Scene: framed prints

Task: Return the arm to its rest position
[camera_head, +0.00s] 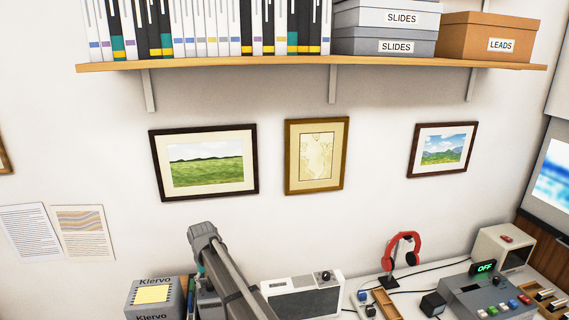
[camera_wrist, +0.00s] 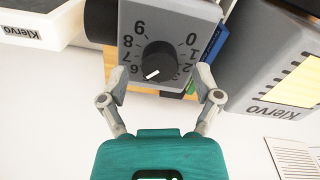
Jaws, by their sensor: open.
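My gripper (camera_wrist: 162,84) is open in the wrist view, its two fingers apart with nothing between them that I can see held. Beyond the fingertips is a grey panel (camera_wrist: 134,22) with numbers and a black knob (camera_wrist: 158,62) with a white pointer mark. I cannot tell whether the fingers touch the panel; the knob appears free between them.
Three framed prints, green field (camera_head: 206,187), map (camera_head: 298,180) and mountains (camera_head: 429,168), hang under a loaded shelf (camera_head: 300,62). A grey Klervo box (camera_head: 138,301), white device (camera_head: 272,286), red headphones (camera_head: 411,256) and control box (camera_head: 462,298) crowd the desk. The wall between the prints is clear.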

